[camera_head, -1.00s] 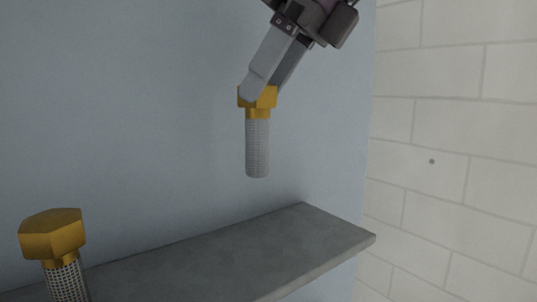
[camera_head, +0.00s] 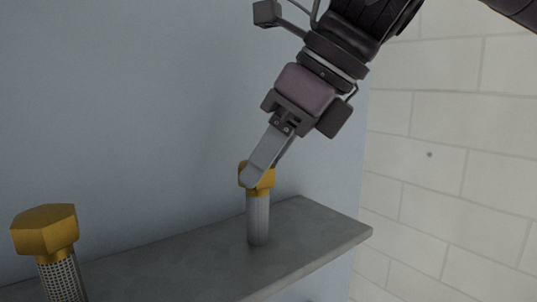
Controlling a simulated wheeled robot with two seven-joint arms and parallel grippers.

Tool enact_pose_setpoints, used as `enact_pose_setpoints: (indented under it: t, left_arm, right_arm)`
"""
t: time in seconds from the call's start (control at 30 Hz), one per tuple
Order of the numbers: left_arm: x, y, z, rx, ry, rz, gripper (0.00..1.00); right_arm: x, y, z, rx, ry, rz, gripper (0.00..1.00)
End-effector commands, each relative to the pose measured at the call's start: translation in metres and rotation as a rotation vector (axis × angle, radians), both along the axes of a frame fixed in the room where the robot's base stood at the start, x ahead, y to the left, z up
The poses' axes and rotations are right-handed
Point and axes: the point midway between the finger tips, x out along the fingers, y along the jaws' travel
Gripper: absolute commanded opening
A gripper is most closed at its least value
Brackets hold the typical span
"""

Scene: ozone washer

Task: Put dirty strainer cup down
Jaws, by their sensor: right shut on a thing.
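A strainer cup (camera_head: 258,218) with a brass hex cap and a grey mesh tube is in the head view, right of the middle. My right gripper (camera_head: 257,177) comes down from the upper right and is shut on its brass cap. The cup is upright, and its lower end is at the surface of the grey shelf (camera_head: 310,228); I cannot tell for sure whether it touches. The fingers hide part of the cap. My left gripper is not in view.
A second strainer cup (camera_head: 46,232) with a larger-looking brass cap and perforated tube stands at the lower left. A pale blue-grey wall (camera_head: 120,110) runs behind the shelf. A white block wall (camera_head: 450,160) is at the right. The shelf is clear between the cups.

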Motion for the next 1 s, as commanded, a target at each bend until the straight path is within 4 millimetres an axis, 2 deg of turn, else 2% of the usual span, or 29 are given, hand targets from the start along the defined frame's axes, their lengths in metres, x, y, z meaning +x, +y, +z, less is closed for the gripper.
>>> enact_pose_setpoints:
  t: [0.33, 0.37, 0.5, 0.77, 1.0]
  left_arm:
    - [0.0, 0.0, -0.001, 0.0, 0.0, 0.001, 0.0]
    - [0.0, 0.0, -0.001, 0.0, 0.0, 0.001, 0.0]
    - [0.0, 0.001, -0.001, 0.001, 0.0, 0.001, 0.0]
    - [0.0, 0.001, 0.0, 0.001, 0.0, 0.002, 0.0]
    - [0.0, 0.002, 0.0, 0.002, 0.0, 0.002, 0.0]
  right_arm:
    - [0.0, 0.0, -0.004, 0.0, 0.0, 0.001, 0.18]
    - [0.0, 0.0, -0.003, 0.0, 0.0, 0.001, 0.45]
    - [0.0, 0.0, -0.003, 0.0, 0.0, 0.001, 0.63]
    - [0.0, 0.0, -0.003, 0.0, -0.001, 0.001, 0.64]
    - [-0.003, -0.007, 0.014, -0.002, -0.004, -0.002, 0.64]
